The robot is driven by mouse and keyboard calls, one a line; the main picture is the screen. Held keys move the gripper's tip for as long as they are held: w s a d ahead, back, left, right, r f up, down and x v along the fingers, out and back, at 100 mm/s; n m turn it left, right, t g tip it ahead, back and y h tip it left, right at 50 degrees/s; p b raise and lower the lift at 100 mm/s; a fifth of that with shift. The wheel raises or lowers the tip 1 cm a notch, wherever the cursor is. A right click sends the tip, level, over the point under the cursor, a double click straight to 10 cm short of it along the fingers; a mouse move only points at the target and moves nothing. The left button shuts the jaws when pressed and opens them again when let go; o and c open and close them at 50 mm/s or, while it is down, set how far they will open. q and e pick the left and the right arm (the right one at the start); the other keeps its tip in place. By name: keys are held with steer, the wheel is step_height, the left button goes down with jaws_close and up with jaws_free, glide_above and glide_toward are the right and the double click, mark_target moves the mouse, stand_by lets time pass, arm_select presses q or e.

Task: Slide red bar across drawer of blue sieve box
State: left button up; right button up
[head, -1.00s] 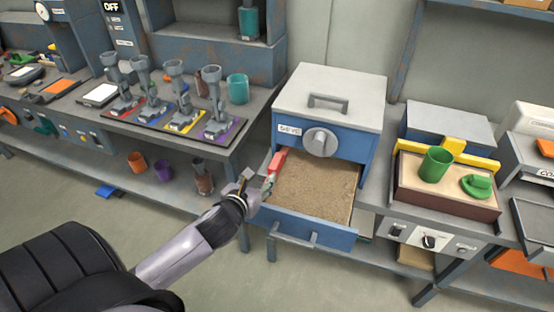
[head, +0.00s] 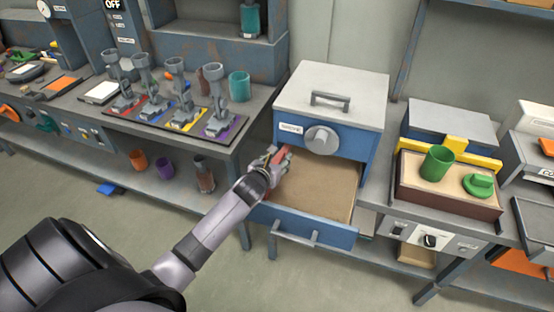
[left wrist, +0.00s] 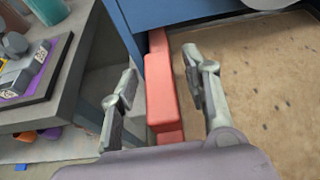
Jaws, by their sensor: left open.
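The blue sieve box (head: 345,142) has a grey lid and a round grey knob. Its drawer (head: 335,238) is pulled out and holds sandy material. The red bar (left wrist: 161,97) lies along the left edge of the drawer, close to the box front. My left gripper (head: 276,158) is at that left edge. In the left wrist view its open fingers stand on either side of the red bar, with gaps visible. The gripper partly hides the bar in the head view. My right gripper is not in view.
A bench with several grey stands on coloured mats (head: 222,127) is at left. At right, a tray (head: 450,203) holds a green cup (head: 436,163) and a green piece (head: 478,185). The box body rises behind the drawer.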

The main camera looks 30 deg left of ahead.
arm_select(q)
steer(key=shift+c, duration=0.5)
jaws_close()
stand_by(0.4)
